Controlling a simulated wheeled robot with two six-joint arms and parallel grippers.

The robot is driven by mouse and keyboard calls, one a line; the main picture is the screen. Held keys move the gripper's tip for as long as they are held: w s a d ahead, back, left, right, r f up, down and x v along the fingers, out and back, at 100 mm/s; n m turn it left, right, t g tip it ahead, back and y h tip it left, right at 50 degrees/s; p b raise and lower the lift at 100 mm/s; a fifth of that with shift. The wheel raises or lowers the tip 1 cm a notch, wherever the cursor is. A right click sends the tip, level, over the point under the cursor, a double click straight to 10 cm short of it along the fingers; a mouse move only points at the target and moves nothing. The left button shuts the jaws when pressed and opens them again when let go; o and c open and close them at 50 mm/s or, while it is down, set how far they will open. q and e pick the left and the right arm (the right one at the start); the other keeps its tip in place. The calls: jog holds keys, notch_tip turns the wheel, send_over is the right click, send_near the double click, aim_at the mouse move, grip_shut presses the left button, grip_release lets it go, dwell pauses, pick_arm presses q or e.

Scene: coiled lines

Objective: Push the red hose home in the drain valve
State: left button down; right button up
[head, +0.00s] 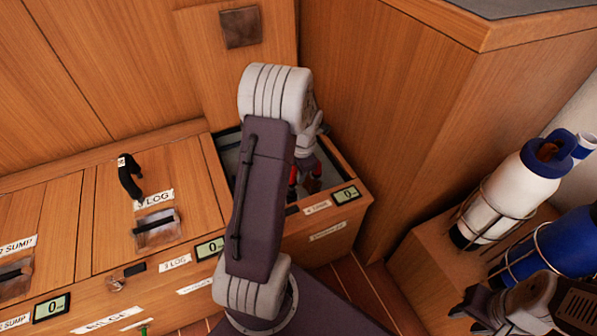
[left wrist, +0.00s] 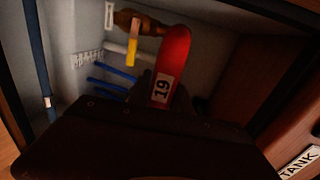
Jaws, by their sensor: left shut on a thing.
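The red hose (left wrist: 174,57) carries a white label reading 19 and rises from between the jaws of my left gripper in the left wrist view. My left gripper (head: 306,182) is shut on it, down inside the open locker; bits of red show around the jaws in the head view. A brass-brown drain valve (left wrist: 135,22) with a yellow tag (left wrist: 132,52) is on the locker's pale wall. The hose's upper end meets or overlaps the valve's right end; I cannot tell how far it is in. My right gripper (head: 472,312) is at the lower right, its opening unclear.
Blue lines (left wrist: 112,82) run along the locker wall, with another upright blue pipe (left wrist: 40,60) at left. The locker's wooden rim (head: 345,180) surrounds my left gripper closely. White (head: 512,190) and blue (head: 560,250) bottles stand in wire holders at right.

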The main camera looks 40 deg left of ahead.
pick_arm(q)
jog(key=shift+f+b, duration=1.65)
jog(key=shift+f, duration=0.45)
jog(key=c, duration=0.7)
grip_release()
jog(key=shift+r, duration=0.1)
notch_tip(320, 180, up, 7)
jog(key=p, duration=0.6)
